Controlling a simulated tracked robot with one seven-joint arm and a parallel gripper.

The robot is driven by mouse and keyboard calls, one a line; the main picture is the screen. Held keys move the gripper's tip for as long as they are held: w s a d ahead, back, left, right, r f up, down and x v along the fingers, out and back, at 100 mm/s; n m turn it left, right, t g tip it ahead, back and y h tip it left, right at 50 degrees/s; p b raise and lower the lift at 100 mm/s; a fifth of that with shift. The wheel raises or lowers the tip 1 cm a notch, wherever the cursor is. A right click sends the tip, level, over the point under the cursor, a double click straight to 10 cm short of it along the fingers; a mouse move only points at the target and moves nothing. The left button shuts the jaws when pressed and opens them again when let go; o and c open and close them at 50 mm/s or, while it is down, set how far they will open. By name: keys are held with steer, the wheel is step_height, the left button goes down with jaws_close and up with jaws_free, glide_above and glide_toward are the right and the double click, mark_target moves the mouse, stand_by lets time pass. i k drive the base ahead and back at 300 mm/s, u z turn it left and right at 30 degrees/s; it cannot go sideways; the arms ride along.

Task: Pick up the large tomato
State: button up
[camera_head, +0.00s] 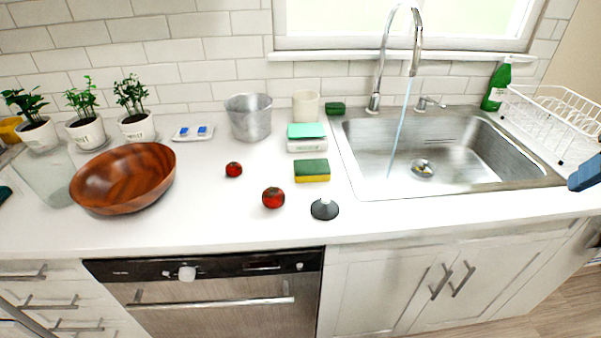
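Two red tomatoes rest on the white counter in the head view. The larger tomato (273,197) is nearer the front edge, left of a black-and-white round stopper-like thing. The smaller tomato (233,169) lies farther back and to the left. Both stand clear, with bare counter around them. I cannot make out my gripper in this view. A blue and dark piece (586,174) is cut off at the right edge, and I cannot tell what it is.
A wooden bowl (124,178) stands left of the tomatoes. A green-and-yellow sponge (312,171) and the black-and-white stopper-like thing (324,209) are close to the larger tomato. A metal bucket (249,117) stands behind. The sink (440,150) with running water is right.

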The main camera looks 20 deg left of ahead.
mark_target(273, 197)
steer(key=z, duration=0.05)
steer(key=k, duration=0.9)
steer(key=u, duration=0.6)
steer(key=i, duration=1)
steer(key=z, duration=0.05)
